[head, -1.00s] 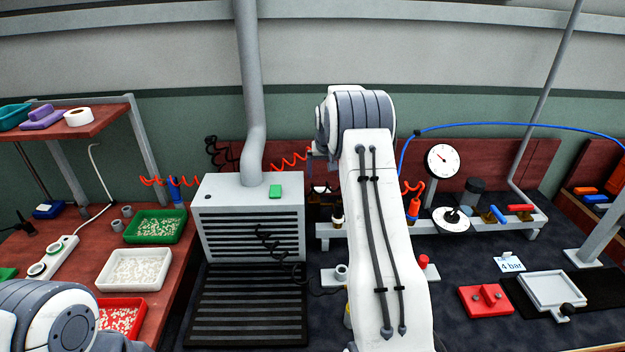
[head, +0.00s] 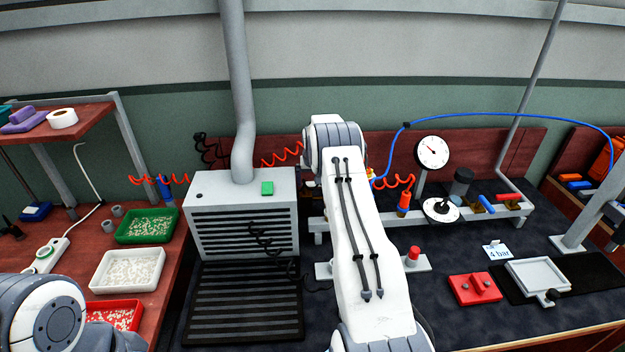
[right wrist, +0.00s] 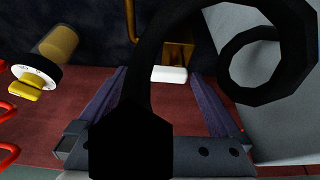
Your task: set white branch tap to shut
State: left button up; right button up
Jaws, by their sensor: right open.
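The white branch tap shows in the right wrist view as a short white handle (right wrist: 169,74) in front of a brass-coloured valve body (right wrist: 178,54). My right gripper (right wrist: 158,74) is open, its two fingers pointing towards the handle, which appears between the fingertips. I cannot tell whether the fingers reach around it. In the head view my right arm covers the gripper and that part of the manifold (head: 430,214). A blue tap handle (head: 487,204) and a red tap handle (head: 508,197) show further right. My left gripper is out of view.
A black hose (right wrist: 145,75) crosses close to the right wrist camera, and a black ring (right wrist: 265,62) is at right. A yellow knob (right wrist: 25,90) is at left.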

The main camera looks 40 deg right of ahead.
jog(key=shift+c, duration=0.3)
jog(key=c, duration=1)
jog(key=shift+f+m+b, duration=0.1)
jog(key=shift+m+b, duration=0.2)
jog(key=shift+s+a+m, duration=0.1)
jog(key=shift+m, duration=0.3)
jog(key=o, duration=1.1)
jog(key=shift+c, duration=0.2)
